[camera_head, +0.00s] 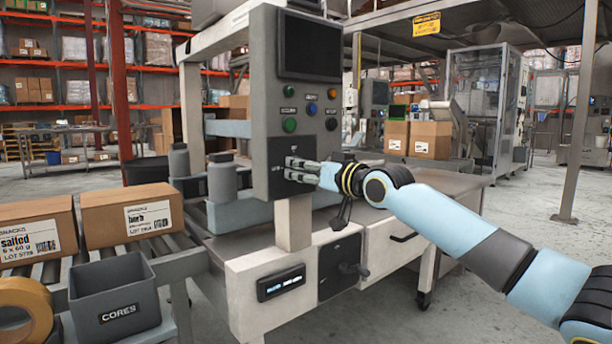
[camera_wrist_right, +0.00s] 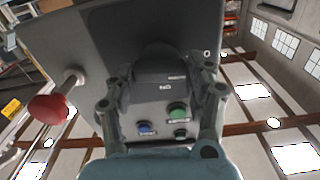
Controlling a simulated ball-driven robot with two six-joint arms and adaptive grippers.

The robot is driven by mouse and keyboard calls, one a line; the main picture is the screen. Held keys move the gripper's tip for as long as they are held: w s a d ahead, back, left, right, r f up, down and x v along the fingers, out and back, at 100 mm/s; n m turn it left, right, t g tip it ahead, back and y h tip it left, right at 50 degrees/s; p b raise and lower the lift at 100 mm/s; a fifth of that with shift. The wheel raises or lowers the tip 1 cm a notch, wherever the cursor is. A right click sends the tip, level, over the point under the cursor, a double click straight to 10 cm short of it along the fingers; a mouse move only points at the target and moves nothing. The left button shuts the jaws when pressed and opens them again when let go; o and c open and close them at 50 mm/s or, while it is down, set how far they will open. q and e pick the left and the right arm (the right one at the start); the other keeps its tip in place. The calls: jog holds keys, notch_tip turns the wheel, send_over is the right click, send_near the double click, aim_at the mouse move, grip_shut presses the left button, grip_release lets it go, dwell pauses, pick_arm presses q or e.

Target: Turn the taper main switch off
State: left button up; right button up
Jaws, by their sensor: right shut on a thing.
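The taper (camera_head: 262,60) is a grey machine with a control panel facing me. The main switch is on the lower part of the panel, mostly hidden by my gripper in the head view. In the right wrist view, the dark switch handle (camera_wrist_right: 160,64) sits between the two fingers, with a "0" mark at its right. My right gripper (camera_head: 300,168) is against the panel and shut on this handle; its fingers also show in the right wrist view (camera_wrist_right: 162,92). The handle's exact angle is hard to tell. My left gripper is not in view.
Green, blue and orange buttons (camera_head: 311,109) sit above the switch, below a dark screen (camera_head: 312,46). A red knob (camera_wrist_right: 48,108) sticks out at left in the wrist view. Cartons (camera_head: 131,214) and a grey CORES bin (camera_head: 114,299) are at left.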

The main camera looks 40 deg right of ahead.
jog(key=shift+f+n, duration=0.15)
jog(key=shift+n, duration=0.45)
jog(key=shift+b, duration=0.3)
jog(key=o, duration=1.2)
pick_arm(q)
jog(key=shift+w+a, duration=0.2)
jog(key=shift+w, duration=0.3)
pick_arm(e)
jog(key=shift+s+d, duration=0.15)
jog(key=shift+s, duration=1.75)
jog(key=shift+s+d, duration=0.1)
jog(key=shift+s, duration=1.75)
